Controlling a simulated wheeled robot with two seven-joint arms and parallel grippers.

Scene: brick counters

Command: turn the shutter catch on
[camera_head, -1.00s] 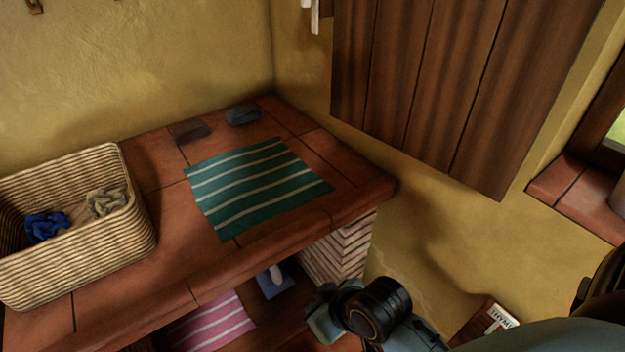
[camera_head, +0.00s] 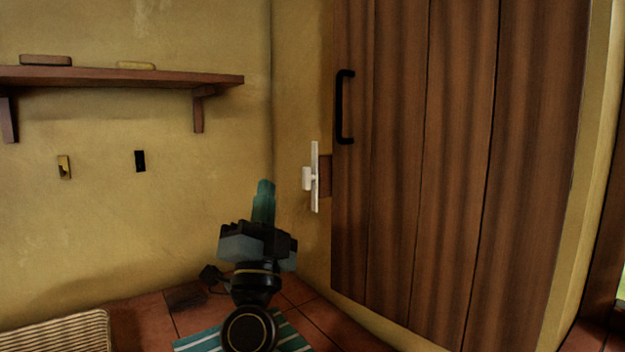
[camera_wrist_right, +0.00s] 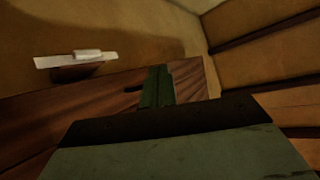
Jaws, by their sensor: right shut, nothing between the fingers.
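The shutter catch (camera_head: 315,177) is a white upright bar on a small white block, on the yellow wall at the left edge of the wooden shutter (camera_head: 440,150). In the right wrist view the catch (camera_wrist_right: 76,60) shows at the upper left, with the shutter (camera_wrist_right: 95,95) below it. My right gripper (camera_head: 265,188) is shut and empty, its teal fingers pointing up, to the left of the catch and apart from it. Its fingers also show in the right wrist view (camera_wrist_right: 157,88). My left gripper is out of view.
A black handle (camera_head: 343,107) is on the shutter above the catch. A wall shelf (camera_head: 130,77) is at the upper left, with two small hooks or plates below. A tiled counter (camera_head: 140,318) with a wicker basket (camera_head: 65,335) and striped cloth (camera_head: 198,341) lies below.

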